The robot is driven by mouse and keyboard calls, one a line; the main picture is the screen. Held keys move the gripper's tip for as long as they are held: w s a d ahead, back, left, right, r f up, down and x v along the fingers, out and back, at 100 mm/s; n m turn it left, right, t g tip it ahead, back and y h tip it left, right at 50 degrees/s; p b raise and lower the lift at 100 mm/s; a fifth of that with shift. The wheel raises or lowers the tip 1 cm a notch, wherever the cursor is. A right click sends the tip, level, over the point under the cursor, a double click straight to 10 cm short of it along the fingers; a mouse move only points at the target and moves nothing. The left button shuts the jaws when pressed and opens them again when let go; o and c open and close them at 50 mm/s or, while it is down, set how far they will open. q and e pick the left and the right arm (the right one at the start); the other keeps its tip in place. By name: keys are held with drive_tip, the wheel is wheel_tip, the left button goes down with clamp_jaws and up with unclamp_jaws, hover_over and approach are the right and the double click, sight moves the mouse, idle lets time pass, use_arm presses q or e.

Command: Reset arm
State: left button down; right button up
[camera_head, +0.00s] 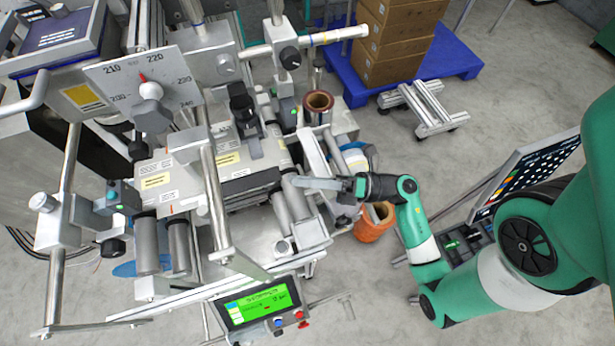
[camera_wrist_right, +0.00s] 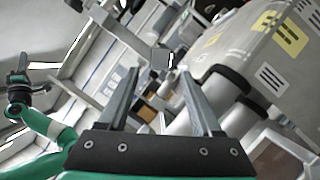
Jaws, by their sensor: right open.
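My right gripper (camera_head: 302,183) reaches in from the right over the front right part of the machine (camera_head: 192,162). Its fingers point left, close to the grey rollers (camera_head: 284,207). In the right wrist view, its two fingers (camera_wrist_right: 160,74) stand well apart with nothing between them. The head view shows no left gripper. A green arm with a dark end (camera_wrist_right: 18,85) shows at the left of the right wrist view; it looks like my left arm, and its jaws are too small to judge.
A copper-brown reel (camera_head: 318,101) stands on the machine behind the gripper. A green-lit display (camera_head: 259,303) is at the front. Cartons (camera_head: 394,40) stand on a blue pallet (camera_head: 453,62) at the back.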

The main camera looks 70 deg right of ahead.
drive_tip(key=shift+s+d+f, duration=0.1)
drive_tip(key=shift+s+d, duration=0.05)
drive_tip(key=shift+s, duration=0.3)
